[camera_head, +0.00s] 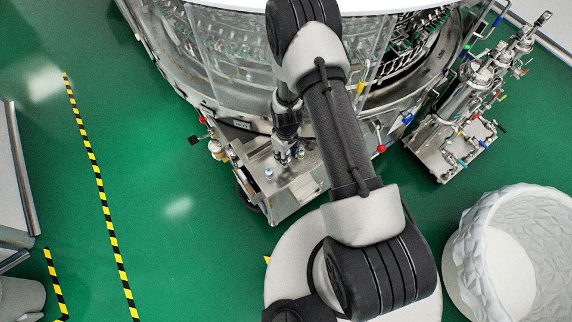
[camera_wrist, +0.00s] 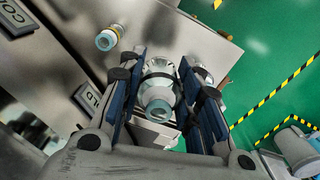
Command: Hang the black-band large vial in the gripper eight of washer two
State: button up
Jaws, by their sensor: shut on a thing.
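My gripper (camera_wrist: 159,76) is shut on a clear glass vial (camera_wrist: 158,95), one finger on each side of it. In the head view my gripper (camera_head: 288,146) is at the steel side table of the washer, partly hidden by my arm. The washer (camera_head: 225,50) stands behind it, with metal racks behind clear panels. Its numbered grippers cannot be told apart here.
A second vial with a yellowish band (camera_wrist: 108,37) stands on the steel table (camera_wrist: 185,40), left of my gripper. Another vial (camera_wrist: 203,74) is partly hidden behind the right finger. A piped steel unit (camera_head: 465,110) and a white round tub (camera_head: 515,255) stand on the right.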

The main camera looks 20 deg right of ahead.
jog(key=shift+f+b, duration=0.85)
jog(key=shift+f, duration=2.6)
jog(key=shift+f, duration=0.15)
jog(key=o, duration=0.9)
